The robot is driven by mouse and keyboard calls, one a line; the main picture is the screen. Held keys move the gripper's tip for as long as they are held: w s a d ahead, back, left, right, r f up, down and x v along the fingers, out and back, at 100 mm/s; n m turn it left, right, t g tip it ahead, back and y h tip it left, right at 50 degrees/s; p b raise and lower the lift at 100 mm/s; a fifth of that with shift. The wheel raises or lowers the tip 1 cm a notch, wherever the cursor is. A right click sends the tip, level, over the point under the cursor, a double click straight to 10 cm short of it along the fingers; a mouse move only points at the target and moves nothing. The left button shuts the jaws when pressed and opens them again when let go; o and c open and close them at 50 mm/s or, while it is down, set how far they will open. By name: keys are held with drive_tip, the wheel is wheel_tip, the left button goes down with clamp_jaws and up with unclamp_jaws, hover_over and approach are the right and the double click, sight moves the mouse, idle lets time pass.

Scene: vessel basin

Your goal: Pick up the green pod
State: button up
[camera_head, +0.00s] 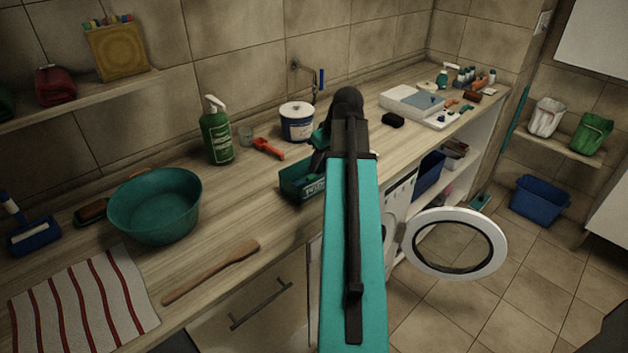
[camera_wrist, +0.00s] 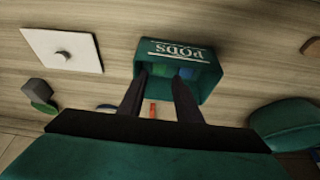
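A teal box lettered PODS (camera_wrist: 205,50) stands on the counter; in the head view the box (camera_head: 291,183) is partly behind my arm. In the wrist view its opening faces my gripper (camera_wrist: 159,78). A green pod (camera_wrist: 160,70) shows inside, between my fingertips, with a blue pod (camera_wrist: 187,73) to its right. My two dark fingers are apart and reach to the box's opening. I cannot tell whether they touch a pod. In the head view my gripper (camera_head: 318,160) is over the box and mostly hidden.
A teal basin (camera_head: 155,205), green spray bottle (camera_head: 216,135), red-orange tool (camera_head: 268,148) and white tub (camera_head: 297,121) stand around the box. A wooden paddle (camera_head: 212,272) lies near the front edge. The open washer door (camera_head: 486,262) juts out below.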

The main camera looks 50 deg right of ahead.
drive_tip(key=shift+x, duration=1.1)
drive_tip(key=shift+f+p, duration=0.2)
drive_tip(key=shift+p, duration=0.1)
drive_tip(key=shift+p+x, duration=0.95)
drive_tip(key=shift+x, duration=1.5)
drive_tip(key=c, duration=0.7)
drive_tip(key=shift+r, duration=0.1)
drive_tip(key=shift+r+b, duration=1.35)
drive_tip(key=shift+r, duration=3.55)
